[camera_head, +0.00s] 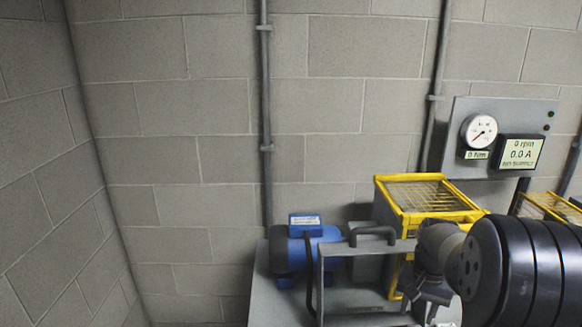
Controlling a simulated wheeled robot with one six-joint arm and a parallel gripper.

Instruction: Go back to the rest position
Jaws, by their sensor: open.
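My arm enters from the right edge as a large black ribbed cylinder. At its left end, my gripper (430,290) shows as a small dark grey shape low in the picture, partly hidden by my own arm. It is open, and I see nothing held in it. It appears in front of the drive row's grey bench (272,300), near a yellow guard cage (428,216). I cannot tell how far it is from them.
A blue motor (303,250) stands on the bench, left of a grey frame with a black handle (372,233). A wall panel (540,112) carries a round gauge (479,131) and a display (520,152). Another yellow cage (553,206) is at right. The left side is bare block wall.

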